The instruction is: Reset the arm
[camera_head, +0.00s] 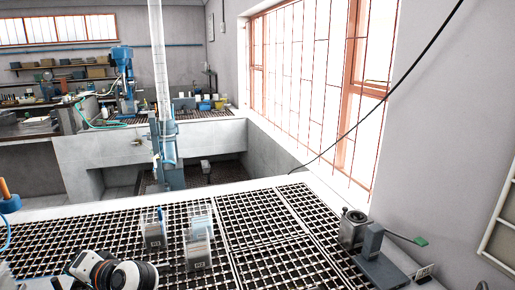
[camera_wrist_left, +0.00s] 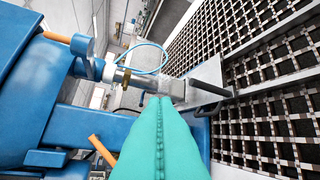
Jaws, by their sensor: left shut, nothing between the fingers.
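My left gripper (camera_wrist_left: 158,99) shows in the left wrist view as two teal fingers pressed together along a ridged seam, with nothing between them. Their tips are in front of a grey metal block and plate (camera_wrist_left: 205,85) beside a blue machine (camera_wrist_left: 55,85); whether they touch is unclear. In the head view, a white and black part of my arm (camera_head: 105,270) shows at the lower left, and its fingertips cannot be made out. My right gripper is not in view.
A black grating (camera_head: 265,217) covers the bench. Two clear containers, one at the left (camera_head: 153,228) and one at the right (camera_head: 198,240), stand on it. A grey metal device (camera_head: 375,258) stands at the right edge. The grating's middle right is clear.

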